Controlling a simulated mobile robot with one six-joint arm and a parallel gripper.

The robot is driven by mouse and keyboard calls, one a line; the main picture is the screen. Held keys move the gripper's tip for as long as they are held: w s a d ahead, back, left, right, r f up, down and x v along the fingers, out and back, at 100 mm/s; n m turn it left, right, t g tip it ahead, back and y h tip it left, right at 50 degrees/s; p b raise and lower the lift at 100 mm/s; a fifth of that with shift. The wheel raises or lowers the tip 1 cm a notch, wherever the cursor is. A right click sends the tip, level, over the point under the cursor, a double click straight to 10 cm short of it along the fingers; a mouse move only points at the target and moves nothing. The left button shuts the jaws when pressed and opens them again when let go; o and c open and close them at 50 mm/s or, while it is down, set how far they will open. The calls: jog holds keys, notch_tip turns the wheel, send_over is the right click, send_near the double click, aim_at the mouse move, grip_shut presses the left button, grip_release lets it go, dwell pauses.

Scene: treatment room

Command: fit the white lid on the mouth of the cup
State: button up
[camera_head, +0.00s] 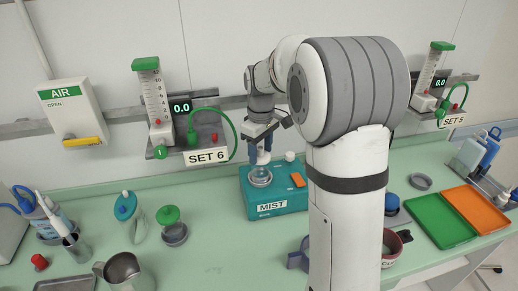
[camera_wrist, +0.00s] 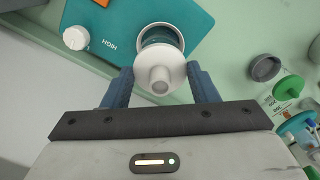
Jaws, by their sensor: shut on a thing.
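The white lid (camera_wrist: 160,72), a disc with a round stub on it, is between the blue fingers of my gripper (camera_wrist: 160,88) in the wrist view. The gripper is shut on it. In the head view the lid (camera_head: 263,158) is small and partly hidden, under my gripper (camera_head: 262,152) and just above the cup (camera_head: 260,178). The cup sits on the teal MIST unit. In the wrist view the round cup (camera_wrist: 161,32) shows past the lid, which covers the near part of its mouth. I cannot tell whether lid and rim touch.
The teal MIST unit (camera_head: 277,201) has an orange switch (camera_head: 298,180) and a white knob (camera_wrist: 76,38) beside the cup. A green-topped item (camera_head: 172,225) and a steel jug (camera_head: 122,272) stand to the left. Green (camera_head: 440,221) and orange (camera_head: 474,209) trays lie at right.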

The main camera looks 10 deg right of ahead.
jog(key=shift+f+b, duration=0.5)
jog(key=shift+f, duration=0.55)
dwell(0.9)
jog(key=o, duration=1)
jog(key=shift+o, duration=0.2)
jog(key=shift+r, duration=0.1)
jog(key=shift+r+p, duration=2.65)
jog(key=shift+r, duration=0.8)
jog(key=shift+s, duration=0.1)
jog(key=s+r+m+t, duration=0.1)
jog(key=s+m+t, duration=0.2)
jog(key=s, duration=2.3)
jog(key=m, duration=0.4)
jog(key=shift+a+r+m, duration=0.3)
jog(key=shift+a+m, duration=0.05)
jog(key=shift+m, duration=0.05)
